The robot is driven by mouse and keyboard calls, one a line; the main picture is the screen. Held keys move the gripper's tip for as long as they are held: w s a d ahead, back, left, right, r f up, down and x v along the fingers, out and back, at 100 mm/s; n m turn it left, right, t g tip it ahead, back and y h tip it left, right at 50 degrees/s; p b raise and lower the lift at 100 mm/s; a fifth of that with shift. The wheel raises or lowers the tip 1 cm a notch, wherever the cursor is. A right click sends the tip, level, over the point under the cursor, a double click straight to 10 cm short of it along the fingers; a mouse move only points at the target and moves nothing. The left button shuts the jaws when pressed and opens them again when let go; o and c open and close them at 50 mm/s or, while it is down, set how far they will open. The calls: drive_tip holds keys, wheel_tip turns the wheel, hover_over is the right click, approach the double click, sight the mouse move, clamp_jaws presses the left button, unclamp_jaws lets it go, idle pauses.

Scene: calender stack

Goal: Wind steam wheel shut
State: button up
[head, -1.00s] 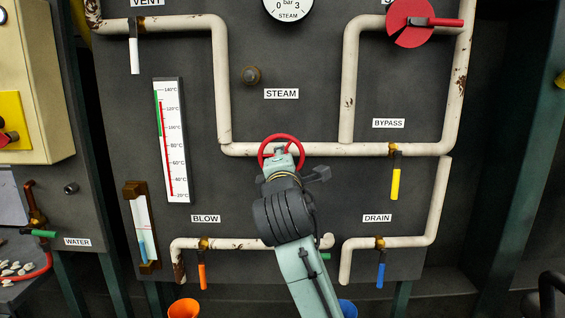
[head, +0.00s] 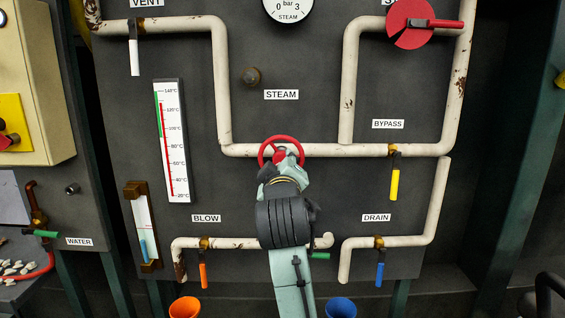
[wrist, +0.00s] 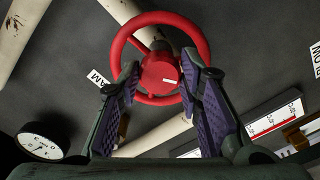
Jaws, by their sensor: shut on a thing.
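The red steam wheel (head: 280,137) sits on the white horizontal pipe below the STEAM label (head: 281,94). In the wrist view the wheel (wrist: 205,40) shows its round rim, with a red hub in the middle. My gripper (head: 283,162) reaches it from below in the head view and covers its lower part. In the wrist view the two purple-padded fingers of my gripper (wrist: 162,72) stand on either side of the hub and cross the near rim. They are shut on the wheel; the exact contact points are hard to see.
A steam gauge (head: 288,8) is at the top. A yellow bypass handle (head: 395,184), an orange blow handle (head: 203,275) and a blue drain handle (head: 380,274) hang from nearby pipes. A thermometer (head: 172,140) is to the left. Orange (head: 185,308) and blue (head: 341,308) funnels stand below.

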drive_tip(key=m, duration=0.9)
drive_tip(key=m+p, duration=0.1)
drive_tip(key=m, duration=0.8)
drive_tip(key=m+p, duration=0.1)
drive_tip(key=m, duration=0.8)
drive_tip(key=shift+a, duration=0.3)
drive_tip(key=m+b, duration=0.1)
drive_tip(key=m, duration=0.4)
drive_tip(key=shift+m, duration=0.4)
drive_tip(key=m+b, duration=0.2)
drive_tip(key=m, duration=0.3)
drive_tip(key=shift+r, duration=0.15)
drive_tip(key=shift+d+m+b, duration=0.15)
drive_tip(key=shift+m+b, duration=0.3)
drive_tip(key=shift+m, duration=1.95)
drive_tip(key=o, duration=1.2)
drive_tip(key=shift+r, duration=0.1)
drive_tip(key=shift+c, duration=0.2)
